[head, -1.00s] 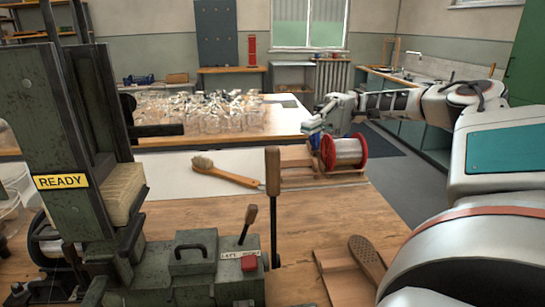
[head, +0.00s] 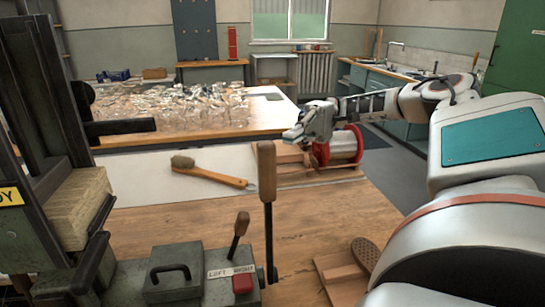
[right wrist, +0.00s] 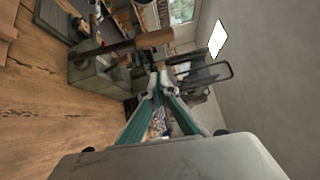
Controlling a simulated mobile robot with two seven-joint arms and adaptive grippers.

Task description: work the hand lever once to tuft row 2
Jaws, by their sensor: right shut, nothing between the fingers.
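The hand lever (head: 266,175) stands upright on the right side of the green tufting machine (head: 174,275), a wooden grip on a dark rod. A shorter wooden-handled lever (head: 239,235) and a red button (head: 243,284) are beside it. My right gripper (head: 294,136) is shut and empty, beyond and to the right of the hand lever's top, apart from it in the head view. In the right wrist view the shut fingertips (right wrist: 157,78) show near a wooden grip (right wrist: 140,42); the gap is hard to judge. My left gripper is not in view. No row marking is legible.
A finished brush (head: 210,173) lies on the white strip. A perforated brush block (head: 366,254) rests on a wooden fixture at the right. Clear items crowd the back table (head: 270,118). Bare bench lies right of the lever.

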